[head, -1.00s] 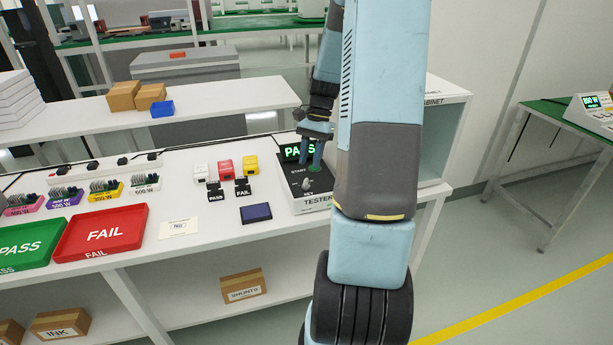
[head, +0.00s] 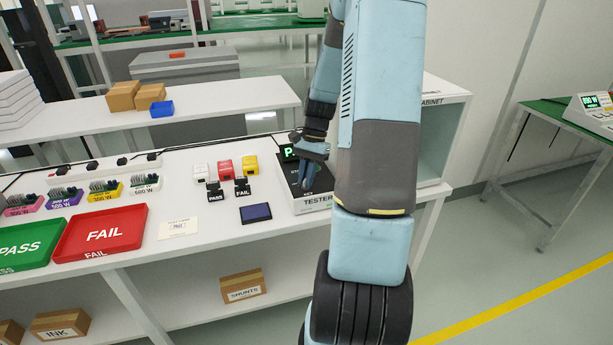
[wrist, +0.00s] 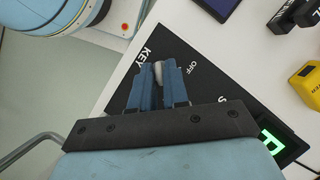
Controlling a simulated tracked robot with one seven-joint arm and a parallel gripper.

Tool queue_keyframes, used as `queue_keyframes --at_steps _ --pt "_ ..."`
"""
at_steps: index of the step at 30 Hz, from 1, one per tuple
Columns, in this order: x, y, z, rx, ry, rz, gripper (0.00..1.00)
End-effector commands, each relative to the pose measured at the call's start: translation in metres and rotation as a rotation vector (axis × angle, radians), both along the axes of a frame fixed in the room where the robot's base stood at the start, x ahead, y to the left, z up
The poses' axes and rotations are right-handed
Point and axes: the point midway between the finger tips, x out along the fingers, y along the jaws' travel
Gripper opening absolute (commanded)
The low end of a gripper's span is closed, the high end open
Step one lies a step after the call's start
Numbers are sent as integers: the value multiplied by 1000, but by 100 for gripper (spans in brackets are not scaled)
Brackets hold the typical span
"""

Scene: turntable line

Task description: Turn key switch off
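My gripper (head: 308,186) is lowered over the tester's top. In the wrist view the blue fingers of my gripper (wrist: 159,76) stand on both sides of the knob, very close to it. I cannot tell whether they press on it. In the head view the fingers hide the knob.
Left of the tester are a dark blue pad (head: 256,213), PASS and FAIL stamps (head: 243,187), and white, red and yellow blocks (head: 224,169). A red FAIL tray (head: 100,232) lies farther left. A cabinet (head: 432,135) stands right of the tester, behind my arm.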

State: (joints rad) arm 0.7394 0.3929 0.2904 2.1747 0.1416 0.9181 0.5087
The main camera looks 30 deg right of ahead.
Motion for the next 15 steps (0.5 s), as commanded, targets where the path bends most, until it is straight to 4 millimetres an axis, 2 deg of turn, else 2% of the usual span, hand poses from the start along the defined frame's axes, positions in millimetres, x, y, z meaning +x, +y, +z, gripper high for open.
queue_keyframes --at_steps 1,4,15 --pt "0 0 0 0 0 0 9" --pt "0 0 0 0 0 0 0" --pt "0 1 0 2 1 5 0"
